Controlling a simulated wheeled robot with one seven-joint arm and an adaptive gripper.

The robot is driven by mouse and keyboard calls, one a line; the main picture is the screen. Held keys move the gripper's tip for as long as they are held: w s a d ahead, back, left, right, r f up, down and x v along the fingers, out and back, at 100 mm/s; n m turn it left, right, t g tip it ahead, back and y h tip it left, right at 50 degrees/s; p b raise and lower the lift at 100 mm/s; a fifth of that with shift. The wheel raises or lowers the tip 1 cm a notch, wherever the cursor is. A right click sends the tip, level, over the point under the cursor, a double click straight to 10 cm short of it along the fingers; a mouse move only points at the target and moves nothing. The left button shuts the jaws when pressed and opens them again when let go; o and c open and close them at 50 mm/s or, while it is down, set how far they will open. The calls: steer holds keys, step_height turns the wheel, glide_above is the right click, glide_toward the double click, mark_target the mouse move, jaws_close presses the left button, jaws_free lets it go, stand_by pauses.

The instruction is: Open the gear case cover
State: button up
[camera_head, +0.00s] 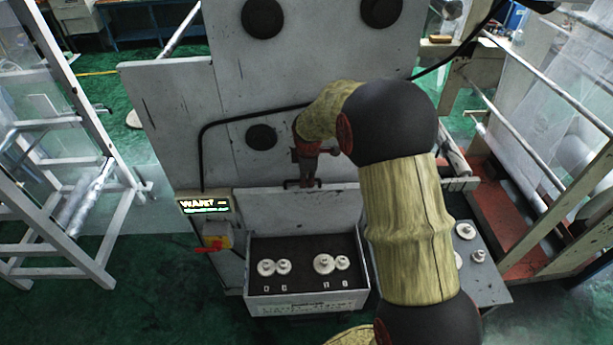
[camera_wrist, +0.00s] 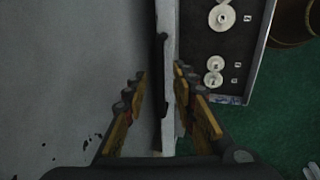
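The gear case (camera_head: 256,302) is a grey open-topped box at the front of the machine, with pale gears (camera_head: 324,263) on its dark floor. Its cover (camera_head: 268,212) appears as a grey panel standing upright behind the box, clear of the gears. A dark handle (camera_head: 290,184) sits near its upper edge. In the wrist view the cover's pale edge (camera_wrist: 172,25) runs vertically, with the dark handle (camera_wrist: 159,130) beside it. My gripper (camera_head: 309,183) is at the handle. Its fingers (camera_wrist: 160,75) are apart on either side of handle and edge; contact is unclear.
A lit display (camera_head: 204,205) and a yellow switch box with a red lever (camera_head: 216,240) are left of the case. A side table (camera_head: 488,290) with loose gears is at right. White metal frames (camera_head: 65,225) flank the machine. Green floor (camera_head: 150,310) is open at front left.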

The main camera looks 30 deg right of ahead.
steer(key=shift+f, duration=0.15)
steer(key=shift+c, duration=1)
jaws_close()
